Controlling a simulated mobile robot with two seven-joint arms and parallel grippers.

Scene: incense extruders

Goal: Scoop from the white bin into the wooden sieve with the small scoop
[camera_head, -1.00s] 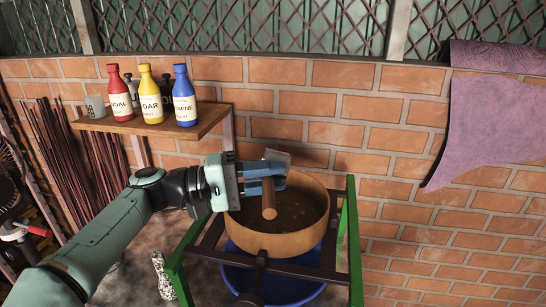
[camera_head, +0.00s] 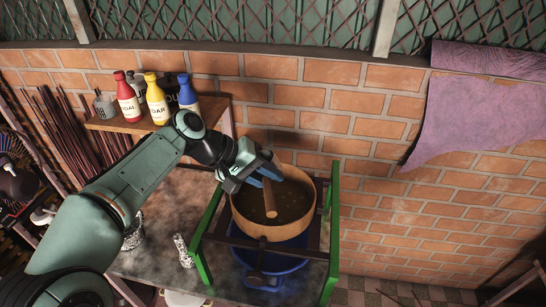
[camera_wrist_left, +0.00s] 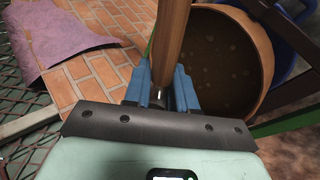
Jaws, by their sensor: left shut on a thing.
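The wooden sieve (camera_head: 300,222) is a round, wood-sided pan with a dark bottom and small pale specks, on a green-legged stand. My left gripper (camera_head: 265,172) is over its far left part, blue fingers shut on the small scoop's wooden handle (camera_head: 270,204). The handle points toward the near side of the sieve. In the left wrist view, the handle (camera_wrist_left: 171,40) rises between the fingers (camera_wrist_left: 160,88), beside the sieve (camera_wrist_left: 263,45). The scoop's metal head is hidden. A white rounded thing (camera_head: 185,299), perhaps the white bin, is cut off at the bottom edge. My right gripper is out of view.
The stand's green legs (camera_head: 334,230) and dark bars surround the sieve, with a blue basin (camera_head: 275,262) below. A shelf (camera_head: 213,115) with red, yellow and blue bottles is on the brick wall. A speckled small object (camera_head: 182,250) stands left of the stand.

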